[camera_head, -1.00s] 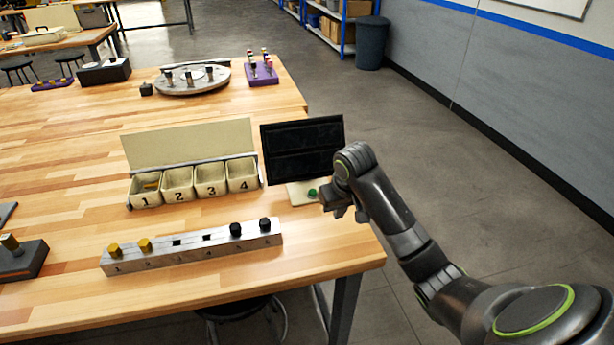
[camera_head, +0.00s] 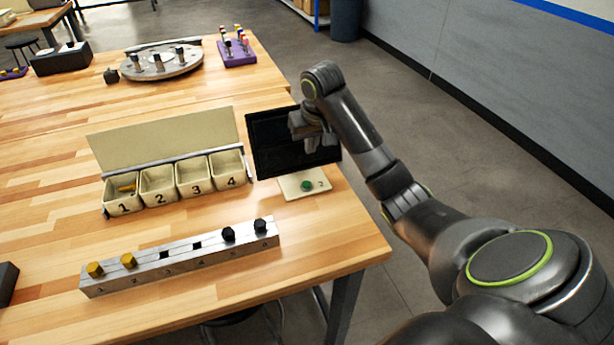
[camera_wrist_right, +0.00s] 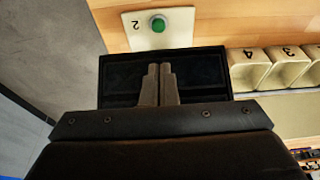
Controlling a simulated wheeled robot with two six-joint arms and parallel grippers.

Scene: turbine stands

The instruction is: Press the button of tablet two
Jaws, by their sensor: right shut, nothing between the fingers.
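Tablet two has a black screen (camera_head: 270,142) that stands tilted at the right side of the table. A pale plate (camera_head: 291,188) marked 2 lies in front of it, with a round green button (camera_head: 307,185) on top. The wrist view shows the screen (camera_wrist_right: 208,73), the plate (camera_wrist_right: 176,36) and the button (camera_wrist_right: 158,25). My right gripper (camera_head: 322,146) is shut and empty, in front of the screen and above the button, apart from it. Its closed fingers show in the wrist view (camera_wrist_right: 159,70). My left gripper is in no view.
Numbered bins (camera_head: 158,184) with a raised lid stand left of the screen; bin 1 holds a yellow piece. A metal bar (camera_head: 185,262) with yellow and black knobs lies in front. A round disc (camera_head: 161,66) and a purple stand (camera_head: 238,54) are farther back. The table's right edge is close.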

